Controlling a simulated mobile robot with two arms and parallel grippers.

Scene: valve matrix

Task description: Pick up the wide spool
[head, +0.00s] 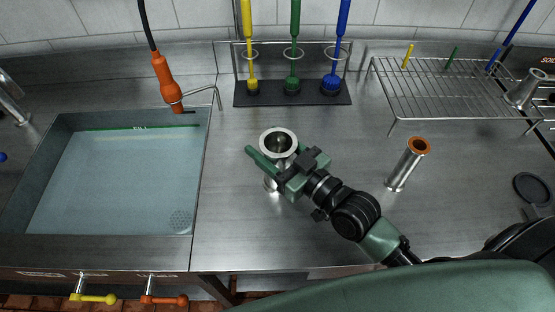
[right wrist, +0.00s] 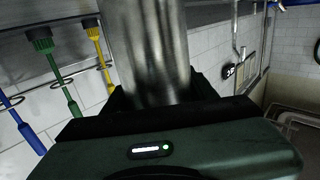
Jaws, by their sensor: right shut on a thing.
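The wide spool (head: 279,136) is a shiny steel tube with a broad pale flanged rim and an open dark bore, upright near the middle of the counter. My right gripper (head: 283,168) is shut on its body below the rim. The gripper hides much of the spool's lower part, so I cannot tell whether its base touches the counter. In the right wrist view the steel body (right wrist: 150,50) rises upright between the jaws (right wrist: 160,98). My left gripper is not in view.
A narrower spool with an orange-brown end (head: 407,168) stands to the right. A water-filled sink (head: 200,165) is at left. A brush rack (head: 292,101) stands behind, and a wire rack (head: 450,92) at the back right. The counter left of the spool is clear.

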